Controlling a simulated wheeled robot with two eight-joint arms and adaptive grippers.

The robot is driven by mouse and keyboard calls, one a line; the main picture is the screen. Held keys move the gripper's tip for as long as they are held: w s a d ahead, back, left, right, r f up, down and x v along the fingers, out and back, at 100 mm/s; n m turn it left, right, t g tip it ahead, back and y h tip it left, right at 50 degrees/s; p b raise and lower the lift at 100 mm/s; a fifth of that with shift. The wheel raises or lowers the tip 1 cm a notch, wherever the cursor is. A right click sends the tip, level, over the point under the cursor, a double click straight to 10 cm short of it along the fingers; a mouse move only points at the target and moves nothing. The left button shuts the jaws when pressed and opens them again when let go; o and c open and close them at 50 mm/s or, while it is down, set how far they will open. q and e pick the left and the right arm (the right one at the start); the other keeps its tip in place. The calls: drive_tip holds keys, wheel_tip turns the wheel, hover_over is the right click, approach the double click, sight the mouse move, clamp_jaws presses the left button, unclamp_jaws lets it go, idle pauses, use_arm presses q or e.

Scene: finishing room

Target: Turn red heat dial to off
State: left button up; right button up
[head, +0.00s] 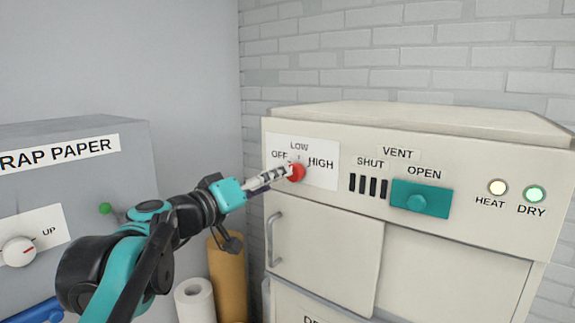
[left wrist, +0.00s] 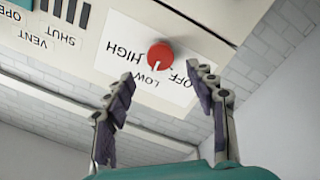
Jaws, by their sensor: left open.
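The red heat dial (head: 297,173) sits on a white label plate marked OFF, LOW and HIGH on the cream cabinet's front. The dial also shows in the left wrist view (left wrist: 160,54), where its white mark points toward LOW. My left gripper (head: 276,177) reaches in from the left, its fingertips close to the dial and partly overlapping it in the head view. In the left wrist view the gripper (left wrist: 162,78) is open and empty, with its two fingers spread to either side below the dial. I cannot tell whether a finger touches it. My right gripper is not in view.
A door handle (head: 273,239) juts out below the dial. A grey scrap paper unit (head: 110,170) stands left, with paper rolls (head: 229,275) between.

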sight(295, 172)
use_arm(q)
drive_tip(key=p+x, duration=0.1)
drive_tip(key=x, duration=0.5)
drive_tip(key=shift+f, duration=0.1)
drive_tip(key=c, duration=1.2)
